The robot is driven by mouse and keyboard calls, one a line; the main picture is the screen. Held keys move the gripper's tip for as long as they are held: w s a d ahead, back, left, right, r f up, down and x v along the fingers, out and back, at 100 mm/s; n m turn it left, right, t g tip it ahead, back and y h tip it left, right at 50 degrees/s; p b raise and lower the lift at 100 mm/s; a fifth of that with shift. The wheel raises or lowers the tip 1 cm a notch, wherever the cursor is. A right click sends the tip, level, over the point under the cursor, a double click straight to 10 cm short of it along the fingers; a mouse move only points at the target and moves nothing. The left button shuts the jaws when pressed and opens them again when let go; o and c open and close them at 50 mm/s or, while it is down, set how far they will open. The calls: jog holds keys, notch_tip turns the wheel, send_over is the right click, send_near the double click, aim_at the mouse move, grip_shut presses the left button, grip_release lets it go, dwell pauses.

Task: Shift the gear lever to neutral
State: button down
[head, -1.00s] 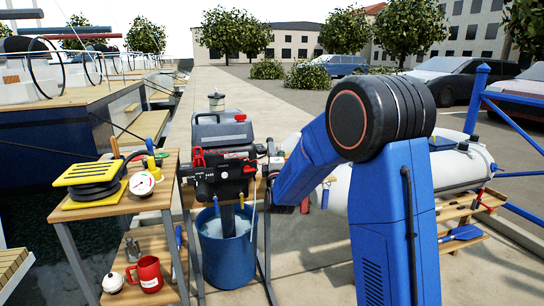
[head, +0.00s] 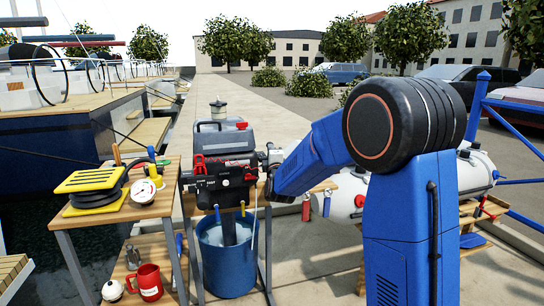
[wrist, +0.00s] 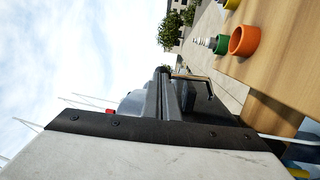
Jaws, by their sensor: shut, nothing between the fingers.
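The outboard motor (head: 225,178) is clamped to a stand, with its lower leg in a blue bucket (head: 228,262). Red parts show on its dark front, but I cannot pick out the gear lever for certain. My gripper (head: 268,160) is at the motor's right side; its fingertips are small and partly lost against the motor in the head view.
The wrist view shows a wooden surface (wrist: 285,75) with an orange ring (wrist: 244,40).

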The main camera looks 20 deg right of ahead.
jog(key=shift+w+r+g, duration=0.45)
jog(key=shift+w+g, duration=0.1)
jog(key=shift+w, duration=0.25)
jog(key=shift+w+r+g, duration=0.5)
jog(key=shift+w, duration=0.25)
jog(key=shift+w+r+g, duration=0.45)
jog(key=shift+w+g, duration=0.1)
jog(key=shift+w, duration=0.25)
jog(key=shift+w+r, duration=0.1)
jog(key=v, duration=1.7)
jog(key=shift+s+d, duration=0.15)
jog(key=shift+s, duration=0.15)
jog(key=shift+r, duration=0.1)
